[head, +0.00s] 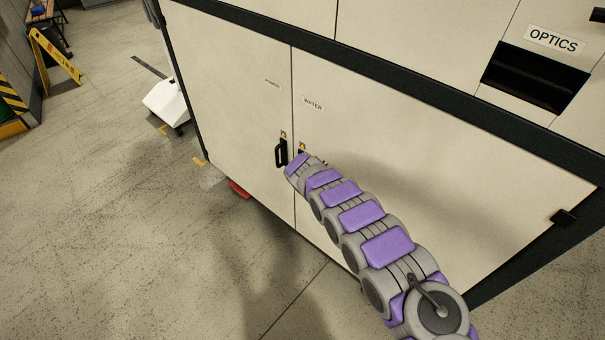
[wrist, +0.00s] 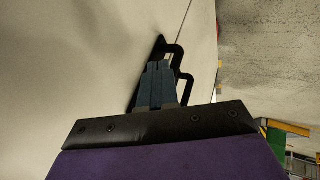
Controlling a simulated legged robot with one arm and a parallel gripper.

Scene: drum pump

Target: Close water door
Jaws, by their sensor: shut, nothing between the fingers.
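The water door (head: 400,150) is the right-hand cream cabinet panel, labelled WATER. It looks flush with the left door, with a thin seam between them. My arm reaches across it, and its end hides most of the water door's handle in the head view. In the wrist view, my gripper (wrist: 157,85) is shut and empty, its fingers close to the cream door face and beside a black handle (wrist: 187,82). Whether the fingers touch the door or handle, I cannot tell.
The left door (head: 235,95) has a black handle (head: 281,153) beside the seam. A drawer marked OPTICS (head: 553,40) is at upper right. A white wheeled stand (head: 166,103) and a yellow floor sign (head: 55,55) stand at left. The floor in front is clear.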

